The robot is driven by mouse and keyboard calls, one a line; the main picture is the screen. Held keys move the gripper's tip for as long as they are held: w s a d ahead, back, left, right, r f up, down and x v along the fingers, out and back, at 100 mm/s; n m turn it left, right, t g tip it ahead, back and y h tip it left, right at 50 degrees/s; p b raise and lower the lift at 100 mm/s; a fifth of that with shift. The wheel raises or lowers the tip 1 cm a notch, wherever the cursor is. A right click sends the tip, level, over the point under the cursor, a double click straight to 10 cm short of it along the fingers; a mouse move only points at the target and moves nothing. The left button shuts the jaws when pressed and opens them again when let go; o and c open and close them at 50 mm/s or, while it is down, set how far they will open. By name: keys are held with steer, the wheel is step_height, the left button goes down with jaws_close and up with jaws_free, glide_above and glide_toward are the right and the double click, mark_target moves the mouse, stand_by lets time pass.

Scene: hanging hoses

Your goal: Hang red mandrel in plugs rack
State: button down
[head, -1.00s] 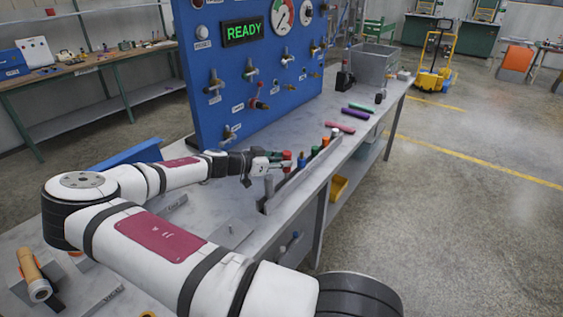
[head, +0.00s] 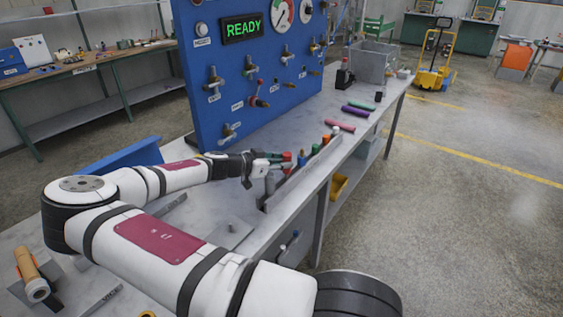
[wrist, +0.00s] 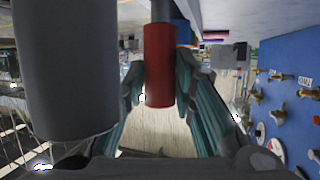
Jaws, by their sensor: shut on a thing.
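My gripper (head: 277,165) is at the near end of the plugs rack (head: 292,186), a narrow grey rail on the bench's right edge. In the wrist view my gripper (wrist: 160,88) has its teal fingers on both sides of the red mandrel (wrist: 160,55), closed on it. The mandrel is a red cylinder with a dark shaft running out of the top of that picture. In the head view the red mandrel (head: 287,156) shows at the fingertips, beside a green plug (head: 301,160). I cannot tell whether the mandrel touches the rack.
A large dark cylinder (wrist: 70,70) fills the wrist view's left. The blue panel (head: 250,90) stands left of the gripper. Purple rods (head: 355,111) and a grey bin (head: 375,62) lie beyond.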

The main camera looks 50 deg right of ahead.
steer(key=shift+f, duration=0.3)
steer(key=c, duration=1.3)
jaws_free()
steer(key=shift+a+f, duration=0.1)
steer(key=v, duration=1.2)
